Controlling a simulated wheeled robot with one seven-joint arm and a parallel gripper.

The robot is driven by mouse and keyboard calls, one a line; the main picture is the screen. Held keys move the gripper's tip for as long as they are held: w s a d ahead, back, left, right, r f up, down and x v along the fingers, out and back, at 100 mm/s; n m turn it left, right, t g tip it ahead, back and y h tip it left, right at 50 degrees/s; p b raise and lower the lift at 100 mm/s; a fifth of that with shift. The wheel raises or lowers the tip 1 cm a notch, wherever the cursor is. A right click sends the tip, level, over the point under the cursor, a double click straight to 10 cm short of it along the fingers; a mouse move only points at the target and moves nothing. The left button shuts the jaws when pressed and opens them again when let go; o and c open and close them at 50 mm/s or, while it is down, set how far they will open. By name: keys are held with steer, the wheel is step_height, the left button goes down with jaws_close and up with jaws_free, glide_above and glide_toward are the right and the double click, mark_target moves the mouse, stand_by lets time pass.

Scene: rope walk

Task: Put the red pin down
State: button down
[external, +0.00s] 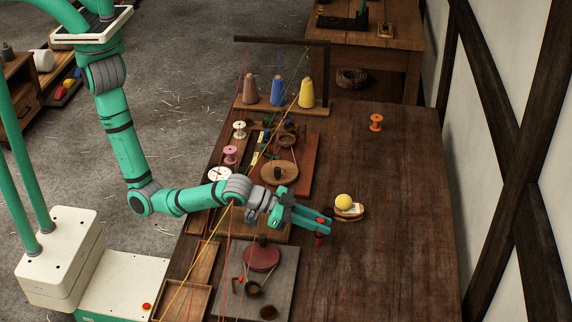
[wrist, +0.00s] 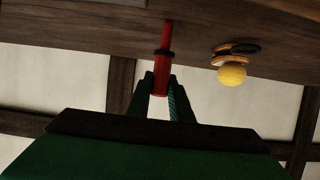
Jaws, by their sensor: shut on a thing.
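The red pin (wrist: 162,72) is between the fingertips of my gripper (wrist: 161,92) in the wrist view. It is a slim red rod with a dark band around it. In the external view the red pin (external: 319,238) shows at the tips of my gripper (external: 318,226), over the bare middle of the dark wooden table (external: 390,262). My gripper is shut on the pin. I cannot tell whether the pin's end touches the tabletop.
A yellow ball (external: 343,201) on a small wooden piece (external: 349,212) stands just right of my gripper. An orange spool (external: 376,122) stands farther back. Boards with spools, cones and threads fill the left side. The table's right and front areas are clear.

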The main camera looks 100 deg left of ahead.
steer(key=shift+f, duration=0.1)
steer(key=c, duration=1.6)
jaws_free()
steer(key=v, duration=1.2)
steer(key=shift+d, duration=0.1)
